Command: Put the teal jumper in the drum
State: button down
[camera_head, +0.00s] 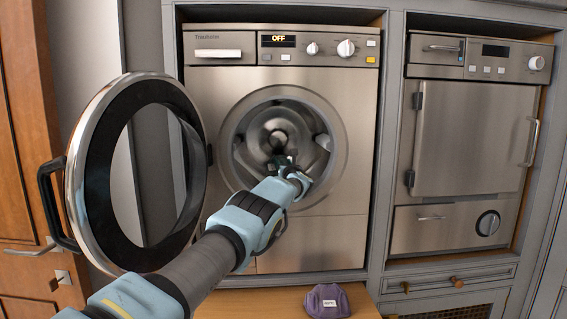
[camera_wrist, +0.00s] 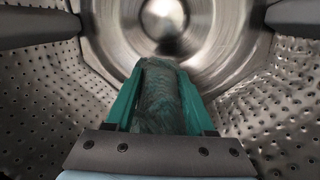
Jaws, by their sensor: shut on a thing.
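The washing machine's drum (camera_head: 268,122) is open, with its round door (camera_head: 88,150) swung out to the left. In the wrist view the perforated metal drum wall (camera_wrist: 48,92) surrounds my gripper. My gripper (camera_wrist: 162,85) is inside the drum, its teal fingers shut on the teal jumper (camera_wrist: 160,100). The jumper looks like a dark teal rolled bundle between the fingers. The back of the drum lies ahead of it. In the head view my gripper (camera_head: 284,162) is at the drum opening and the jumper is mostly hidden by my arm.
A purple folded cloth item (camera_head: 327,301) with a white label lies on the wooden bench (camera_head: 225,302) below the machine. The display panel (camera_head: 278,40) reads OFF. A second appliance (camera_head: 470,140) stands at the right, closed. Dark drum paddles (camera_wrist: 40,27) jut in at both upper sides.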

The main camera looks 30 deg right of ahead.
jog(key=shift+c, duration=1.9)
grip_release()
jog(key=shift+o, duration=1)
jog(key=shift+f, duration=0.1)
